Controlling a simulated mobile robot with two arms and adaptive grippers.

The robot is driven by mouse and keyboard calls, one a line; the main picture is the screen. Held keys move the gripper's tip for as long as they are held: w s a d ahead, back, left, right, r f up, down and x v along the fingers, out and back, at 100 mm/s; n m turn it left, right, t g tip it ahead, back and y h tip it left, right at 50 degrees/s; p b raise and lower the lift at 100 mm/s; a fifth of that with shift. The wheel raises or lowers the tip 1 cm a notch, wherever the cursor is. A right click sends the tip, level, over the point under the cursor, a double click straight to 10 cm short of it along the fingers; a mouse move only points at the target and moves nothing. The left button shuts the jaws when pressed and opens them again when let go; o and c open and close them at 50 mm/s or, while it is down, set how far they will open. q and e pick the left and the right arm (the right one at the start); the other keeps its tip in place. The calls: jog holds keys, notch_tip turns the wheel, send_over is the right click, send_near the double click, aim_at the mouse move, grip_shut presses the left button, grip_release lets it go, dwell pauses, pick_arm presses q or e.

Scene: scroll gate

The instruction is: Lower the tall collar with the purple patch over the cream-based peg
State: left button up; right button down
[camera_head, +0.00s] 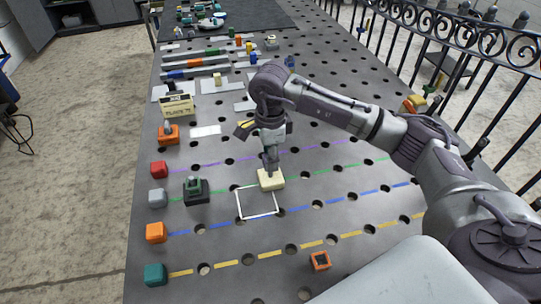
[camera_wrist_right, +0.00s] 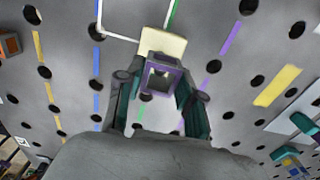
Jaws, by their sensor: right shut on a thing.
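The cream base (camera_head: 271,180) stands on the perforated table at the upper right corner of a white square outline. My right gripper (camera_head: 270,158) is directly above it, pointing down. In the right wrist view, my right gripper (camera_wrist_right: 160,88) is shut on the collar (camera_wrist_right: 161,78), a square hollow tube with a purple rim and its open end facing the camera. The cream base (camera_wrist_right: 163,41) shows just beyond the collar. The peg is hidden by the gripper and collar; I cannot tell whether the collar is around it. My left gripper is not in view.
A dark base with a green-grey peg (camera_head: 195,189) stands to the left. An orange hollow square piece (camera_head: 320,261) lies near the front. Red (camera_head: 159,169), grey, orange and teal blocks line the left edge. A small sign (camera_head: 177,104) stands farther back.

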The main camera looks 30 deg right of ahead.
jog(key=shift+f+b, duration=0.45)
jog(key=shift+f, duration=0.15)
jog(key=c, duration=0.7)
grip_release()
jog(key=shift+o, duration=0.2)
notch_tip(320, 180, up, 12)
